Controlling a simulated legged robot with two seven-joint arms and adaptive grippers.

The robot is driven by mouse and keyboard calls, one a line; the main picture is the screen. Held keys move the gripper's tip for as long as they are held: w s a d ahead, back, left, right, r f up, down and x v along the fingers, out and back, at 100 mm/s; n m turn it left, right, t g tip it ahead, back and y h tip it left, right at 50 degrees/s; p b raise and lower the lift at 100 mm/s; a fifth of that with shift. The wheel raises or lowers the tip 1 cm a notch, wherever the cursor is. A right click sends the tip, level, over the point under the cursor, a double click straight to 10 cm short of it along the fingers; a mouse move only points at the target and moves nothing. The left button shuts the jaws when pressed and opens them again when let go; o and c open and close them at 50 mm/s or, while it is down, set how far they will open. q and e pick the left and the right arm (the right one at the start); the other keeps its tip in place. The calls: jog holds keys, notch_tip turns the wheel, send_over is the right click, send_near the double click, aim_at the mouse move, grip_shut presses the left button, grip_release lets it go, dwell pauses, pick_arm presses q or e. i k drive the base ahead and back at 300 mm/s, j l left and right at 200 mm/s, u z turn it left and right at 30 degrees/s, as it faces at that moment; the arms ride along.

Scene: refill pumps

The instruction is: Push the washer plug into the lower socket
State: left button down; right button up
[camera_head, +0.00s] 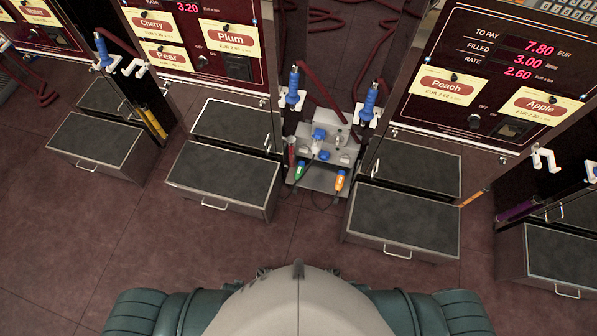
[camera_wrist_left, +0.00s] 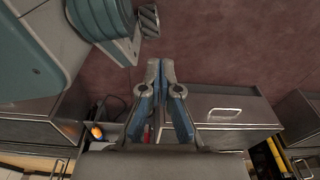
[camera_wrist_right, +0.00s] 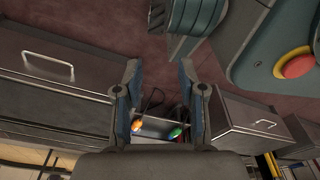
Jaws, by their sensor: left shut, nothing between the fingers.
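A grey socket unit (camera_head: 345,151) stands between the middle cabinets in the head view, with two blue-and-white fittings, an upper one (camera_head: 319,134) and a lower one (camera_head: 324,155). In front are a green plug (camera_head: 299,170) and an orange plug (camera_head: 340,181); I cannot tell which belongs to the washer. My left gripper (camera_wrist_left: 160,66) is shut and empty in the left wrist view, with an orange plug (camera_wrist_left: 97,132) off to its left. My right gripper (camera_wrist_right: 160,68) is open and empty; orange (camera_wrist_right: 137,125) and green (camera_wrist_right: 175,132) plugs show beyond its fingers. Neither gripper shows in the head view.
Dark-topped drawer boxes, left (camera_head: 224,180) and right (camera_head: 405,215), flank the unit. Two blue nozzles (camera_head: 293,88) (camera_head: 370,102) hang on white hooks above it. Priced pump panels (camera_head: 493,75) stand behind. The red floor (camera_head: 300,235) in front is clear.

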aim_at(300, 170)
jog(key=i+j, duration=0.25)
jog(key=j, duration=0.15)
jog(key=i+j, duration=0.3)
jog(key=j+z, duration=0.15)
jog(key=z, duration=1.4)
